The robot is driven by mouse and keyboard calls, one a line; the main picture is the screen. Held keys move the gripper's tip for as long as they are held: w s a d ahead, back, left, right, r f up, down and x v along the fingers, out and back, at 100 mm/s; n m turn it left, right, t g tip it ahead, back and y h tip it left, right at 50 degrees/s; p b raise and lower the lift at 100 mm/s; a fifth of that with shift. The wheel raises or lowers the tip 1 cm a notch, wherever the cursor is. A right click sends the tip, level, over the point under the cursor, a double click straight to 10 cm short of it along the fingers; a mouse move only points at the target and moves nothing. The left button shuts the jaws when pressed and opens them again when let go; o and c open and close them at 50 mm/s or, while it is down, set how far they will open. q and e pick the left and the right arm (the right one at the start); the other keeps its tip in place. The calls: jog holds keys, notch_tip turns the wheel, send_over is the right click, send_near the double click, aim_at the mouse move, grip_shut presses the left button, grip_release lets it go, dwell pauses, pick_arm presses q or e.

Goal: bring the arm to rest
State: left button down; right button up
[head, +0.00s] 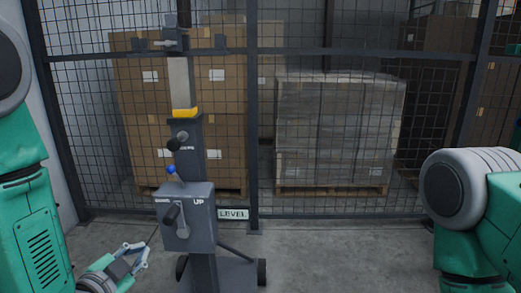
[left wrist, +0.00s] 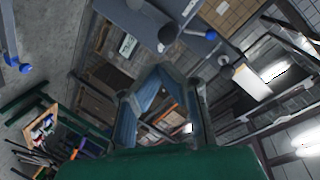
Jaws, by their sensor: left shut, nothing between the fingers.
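My left gripper (head: 141,252) is low at the left in the head view, shut and empty. It is just left of a grey lift post with a control box (head: 200,222), with a visible gap between them. In the left wrist view its fingers (left wrist: 160,72) come together at the tips with nothing between them. My green left arm comes in along the left edge. My right arm's green and grey links show at the right edge, but the right gripper is out of view.
The control box carries a lever, a blue knob (head: 171,170) and the word UP. A LEVEL sign (head: 233,214) is beside it. Behind stands a mesh fence with stacked brown cartons (head: 130,110) and a wrapped pallet load (head: 335,130). The floor (head: 330,260) right of the post is clear.

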pick_arm(q)
jog(key=s+a+f+n+g+y, duration=0.15)
jog(key=s+f+n+g, duration=0.5)
jog(key=s+f, duration=0.95)
jog(key=s+f+n+g, duration=0.1)
jog(key=s+f+g, duration=0.3)
jog(key=s, duration=0.3)
jog(key=s+a+f+n+g, duration=0.1)
jog(key=s+f+g, duration=0.3)
jog(key=s, duration=0.4)
jog(key=shift+a+f+n+p, duration=0.25)
jog(key=shift+f+n+p, duration=0.2)
jog(key=shift+f+n, duration=0.1)
jog(key=shift+w+a, duration=0.1)
jog(key=shift+a, duration=0.05)
jog(key=shift+w, duration=0.1)
